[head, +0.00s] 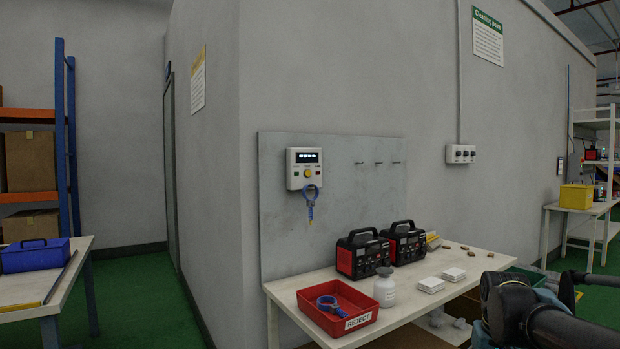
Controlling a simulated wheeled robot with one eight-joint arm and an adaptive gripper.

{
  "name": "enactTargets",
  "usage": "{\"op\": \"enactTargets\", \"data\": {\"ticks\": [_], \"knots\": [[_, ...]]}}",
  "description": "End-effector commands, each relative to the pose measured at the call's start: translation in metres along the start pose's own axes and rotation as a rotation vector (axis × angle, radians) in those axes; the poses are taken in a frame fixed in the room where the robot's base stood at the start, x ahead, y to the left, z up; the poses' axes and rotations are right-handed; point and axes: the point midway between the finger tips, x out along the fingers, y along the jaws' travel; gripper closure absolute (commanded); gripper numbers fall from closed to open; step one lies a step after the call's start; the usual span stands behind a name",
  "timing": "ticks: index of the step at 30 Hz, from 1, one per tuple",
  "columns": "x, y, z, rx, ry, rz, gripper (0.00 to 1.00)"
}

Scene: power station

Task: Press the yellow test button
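The yellow test button (307,173) is a small round button low on the front of a white wall unit (304,183). The unit has a lit display, a green mark at its left and a red one at its right. It is mounted on a grey panel (350,226) above the back of a white table. Parts of my dark arm show at the lower right, well away from the unit. I cannot make out my gripper's fingertips in this view.
The table (292,289) holds a red REJECT tray (347,318) with a blue ring tool, a white bottle (384,290), two red-black devices (362,255) and white boxes (430,285). A second table (30,292) with a blue box (34,256) stands left; green floor lies between.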

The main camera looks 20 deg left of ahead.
Motion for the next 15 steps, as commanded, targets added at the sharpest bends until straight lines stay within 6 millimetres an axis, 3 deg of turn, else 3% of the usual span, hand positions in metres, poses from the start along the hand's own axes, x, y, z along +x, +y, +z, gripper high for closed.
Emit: {"op": "enactTargets", "data": {"ticks": [1,8,15], "knots": [[0.0,0.0,0.0,0.0,0.0,0.0,0.5],[0.0,0.0,0.0,0.0,0.0,0.0,1.0],[0.0,0.0,0.0,0.0,0.0,0.0,1.0]]}}
